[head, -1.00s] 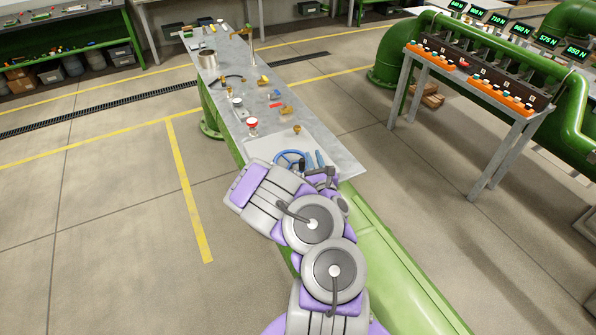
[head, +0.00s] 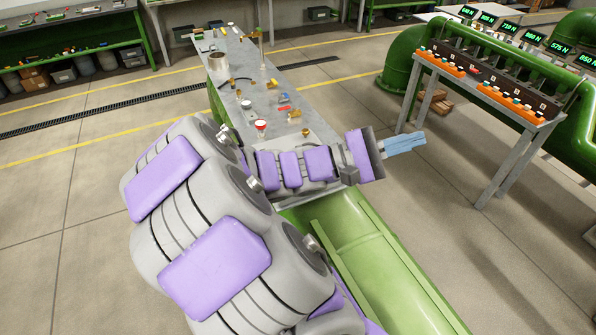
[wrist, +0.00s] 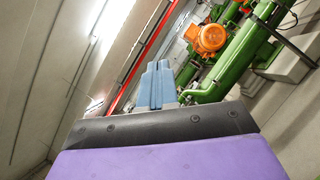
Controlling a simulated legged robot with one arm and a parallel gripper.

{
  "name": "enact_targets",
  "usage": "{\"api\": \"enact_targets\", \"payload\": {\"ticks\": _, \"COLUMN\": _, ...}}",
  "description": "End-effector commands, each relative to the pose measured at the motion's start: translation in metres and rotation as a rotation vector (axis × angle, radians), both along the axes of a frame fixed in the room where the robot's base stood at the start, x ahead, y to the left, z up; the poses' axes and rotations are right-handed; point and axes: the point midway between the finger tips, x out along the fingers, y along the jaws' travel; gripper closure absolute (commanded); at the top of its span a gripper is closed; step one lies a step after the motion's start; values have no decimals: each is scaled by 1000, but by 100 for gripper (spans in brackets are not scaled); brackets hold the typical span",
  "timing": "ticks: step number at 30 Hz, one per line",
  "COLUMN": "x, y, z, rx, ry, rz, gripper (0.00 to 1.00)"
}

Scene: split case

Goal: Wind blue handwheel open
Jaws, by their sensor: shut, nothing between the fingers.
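My gripper (head: 405,143) has blue fingers and points to the right in the head view, raised beyond the right edge of the workbench. Its fingers lie together with nothing between them. In the wrist view my gripper (wrist: 156,80) points up and away from the bench. The blue handwheel does not show in either current view. My arm covers the near end of the bench, where the handwheel showed in the earlier head view.
The workbench (head: 235,75) carries small parts, a metal pot (head: 219,68) and a red-topped item (head: 261,127). A table with orange terminal blocks (head: 512,103) stands at the right. The wrist view shows an orange motor (wrist: 212,38) and green pipes.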

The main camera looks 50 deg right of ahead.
Motion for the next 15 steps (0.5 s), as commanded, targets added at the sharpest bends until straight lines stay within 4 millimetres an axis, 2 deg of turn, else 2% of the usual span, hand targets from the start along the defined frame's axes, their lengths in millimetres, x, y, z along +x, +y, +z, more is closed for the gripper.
{"api": "enact_targets", "payload": {"ticks": 3, "x": -16, "y": 32, "z": -33, "rx": 117, "ry": -214, "rz": -42, "gripper": 100}}
{"api": "enact_targets", "payload": {"ticks": 6, "x": -19, "y": 61, "z": -66, "rx": 239, "ry": -380, "rz": -67, "gripper": 100}}
{"api": "enact_targets", "payload": {"ticks": 9, "x": -13, "y": 89, "z": -97, "rx": 367, "ry": -521, "rz": -75, "gripper": 100}}
{"api": "enact_targets", "payload": {"ticks": 15, "x": 8, "y": 135, "z": -135, "rx": 575, "ry": -702, "rz": -70, "gripper": 100}}
